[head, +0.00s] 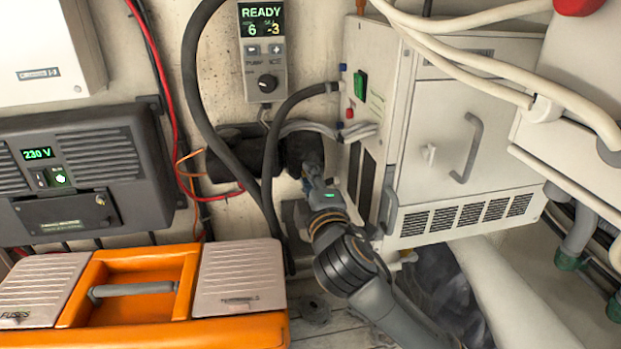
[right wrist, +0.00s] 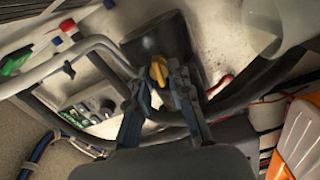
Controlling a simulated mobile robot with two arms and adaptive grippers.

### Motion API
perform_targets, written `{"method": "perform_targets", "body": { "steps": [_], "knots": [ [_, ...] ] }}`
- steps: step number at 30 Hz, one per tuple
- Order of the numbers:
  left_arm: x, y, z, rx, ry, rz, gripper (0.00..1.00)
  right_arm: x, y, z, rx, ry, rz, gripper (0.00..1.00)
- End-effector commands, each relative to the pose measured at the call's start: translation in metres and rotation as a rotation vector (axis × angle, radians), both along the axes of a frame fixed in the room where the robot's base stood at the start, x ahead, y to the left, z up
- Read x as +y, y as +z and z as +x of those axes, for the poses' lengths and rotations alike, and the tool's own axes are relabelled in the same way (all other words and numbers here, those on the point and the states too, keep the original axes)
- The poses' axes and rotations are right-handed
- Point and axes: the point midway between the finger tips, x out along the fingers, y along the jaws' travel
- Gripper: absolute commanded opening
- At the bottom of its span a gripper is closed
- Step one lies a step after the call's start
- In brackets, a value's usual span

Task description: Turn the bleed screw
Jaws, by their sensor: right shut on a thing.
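The bleed screw (right wrist: 158,70) is a small yellow knob on the side of a dark cylindrical body (right wrist: 158,36) in the right wrist view. My right gripper (right wrist: 160,78) is shut on it, one finger on each side of the knob. In the head view my right gripper (head: 308,172) reaches up to the dark pump body (head: 232,152) on the back wall, left of the white cabinet. The screw is hidden there behind the gripper and dark parts. My left gripper is in neither view.
Black hoses (head: 270,140) run close beside my right gripper. A white cabinet (head: 440,130) with a handle stands just to its right. An orange toolbox (head: 140,330) sits at lower left, below a grey inverter (head: 80,170). A control panel (head: 262,50) reads READY.

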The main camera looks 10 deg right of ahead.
Motion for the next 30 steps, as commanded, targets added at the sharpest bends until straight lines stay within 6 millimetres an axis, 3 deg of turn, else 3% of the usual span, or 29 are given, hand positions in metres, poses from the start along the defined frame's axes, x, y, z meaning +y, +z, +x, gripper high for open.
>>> {"method": "perform_targets", "body": {
  "steps": [30],
  "knots": [
    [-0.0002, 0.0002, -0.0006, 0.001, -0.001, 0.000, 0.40, -0.0031, 0.0025, 0.0011, -0.007, -0.009, -0.967, 0.00]
  ]
}}
